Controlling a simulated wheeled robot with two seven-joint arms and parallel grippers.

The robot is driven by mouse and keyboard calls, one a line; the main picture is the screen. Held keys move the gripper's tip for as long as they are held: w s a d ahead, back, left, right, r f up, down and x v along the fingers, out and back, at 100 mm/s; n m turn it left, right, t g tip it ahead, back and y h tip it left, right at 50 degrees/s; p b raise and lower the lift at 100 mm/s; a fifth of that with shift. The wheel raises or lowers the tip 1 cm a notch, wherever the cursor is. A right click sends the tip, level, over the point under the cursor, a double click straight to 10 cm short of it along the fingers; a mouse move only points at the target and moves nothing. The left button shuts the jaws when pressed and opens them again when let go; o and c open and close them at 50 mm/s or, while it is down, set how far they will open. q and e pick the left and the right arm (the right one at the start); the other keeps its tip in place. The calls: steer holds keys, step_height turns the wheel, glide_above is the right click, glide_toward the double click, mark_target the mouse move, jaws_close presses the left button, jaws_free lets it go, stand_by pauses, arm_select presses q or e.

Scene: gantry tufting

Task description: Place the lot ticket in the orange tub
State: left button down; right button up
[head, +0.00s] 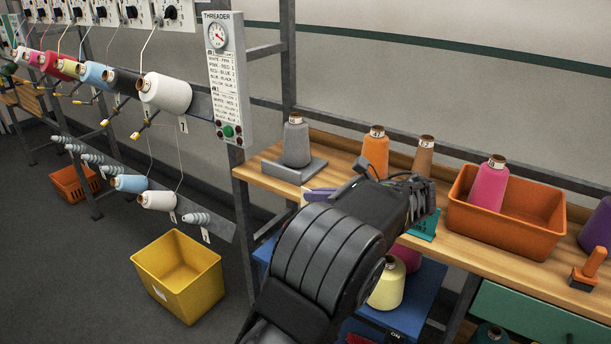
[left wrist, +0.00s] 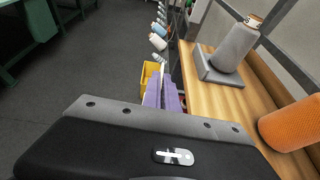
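My left gripper (head: 318,194) has purple fingers and is over the front edge of the wooden bench, left of my forearm. In the left wrist view, its fingers (left wrist: 161,97) are close together with a thin white piece, apparently the lot ticket (left wrist: 162,76), between them, seen nearly edge-on. Its print cannot be read. An orange tub (head: 500,226) stands on the bench at the right, with a pink cone upright in it. Another orange tub (head: 72,185) is on the floor at far left. The gripper is apart from both tubs. My right gripper is not in view.
A grey cone (head: 296,143) on a grey base, an orange cone (head: 376,150) and a brown cone (head: 423,156) stand along the bench (head: 262,178). A yellow tub (head: 180,277) is on the floor. A yarn rack with a threader panel (head: 228,75) stands at left.

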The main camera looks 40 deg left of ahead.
arm_select(q)
steer(key=s+d+f+m+t+h, duration=0.1)
steer(key=s+d+f+m+t, duration=0.2)
steer(key=d+f, duration=0.6)
steer(key=s+d+f+m+t+h, duration=0.2)
steer(key=s+d+f+m+t, duration=0.2)
steer(key=d+f, duration=0.5)
steer(key=s+d+t, duration=0.1)
steer(key=s+d, duration=0.1)
steer(key=shift+s+d, duration=0.15)
steer(key=shift+s, duration=0.15)
steer(key=shift+f, duration=0.1)
